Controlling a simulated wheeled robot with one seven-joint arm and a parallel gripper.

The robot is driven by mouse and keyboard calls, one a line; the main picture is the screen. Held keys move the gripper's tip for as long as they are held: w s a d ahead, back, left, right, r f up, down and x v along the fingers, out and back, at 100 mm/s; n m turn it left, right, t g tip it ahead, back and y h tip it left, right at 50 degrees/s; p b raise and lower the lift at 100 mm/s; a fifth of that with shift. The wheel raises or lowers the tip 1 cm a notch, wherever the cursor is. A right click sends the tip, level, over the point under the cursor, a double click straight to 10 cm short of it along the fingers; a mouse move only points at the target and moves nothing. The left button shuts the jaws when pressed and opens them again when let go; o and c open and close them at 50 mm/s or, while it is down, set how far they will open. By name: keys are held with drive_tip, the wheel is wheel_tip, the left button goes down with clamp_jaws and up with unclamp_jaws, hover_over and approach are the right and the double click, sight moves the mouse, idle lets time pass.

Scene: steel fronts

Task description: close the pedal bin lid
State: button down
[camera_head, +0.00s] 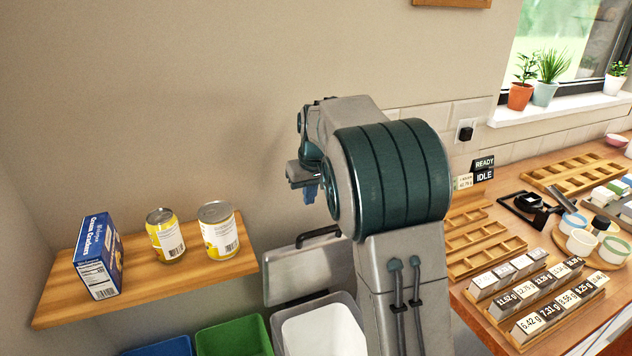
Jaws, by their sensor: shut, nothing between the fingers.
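The pedal bin (281,336) stands below the shelf at the bottom centre, with a white liner or inner bucket inside. Its grey lid (295,277) stands raised behind the opening, tilted up towards the wall. A black bar handle (318,236) shows at the lid's top edge. My gripper (311,194) is above the lid, pointing down, with its fingers together and empty. It appears apart from the lid. My arm hides the right part of the bin and lid.
A wooden shelf (150,290) at the left carries a blue cracker box (98,256) and two yellow cans (165,235). Green (233,338) and blue (160,347) bins stand left of the pedal bin. A crowded wooden counter (480,318) lies at the right.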

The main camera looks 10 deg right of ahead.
sight(314, 240)
drive_tip(key=f, duration=0.2)
drive_tip(key=s+f, duration=0.1)
drive_tip(key=f, duration=0.1)
drive_tip(key=shift+s+d+f, duration=0.15)
drive_tip(key=shift+s, duration=0.05)
drive_tip(key=shift+s+d+f+p, duration=0.1)
drive_tip(key=shift+s+f+p, duration=0.25)
drive_tip(key=shift+s, duration=0.35)
drive_tip(key=shift+f, duration=0.1)
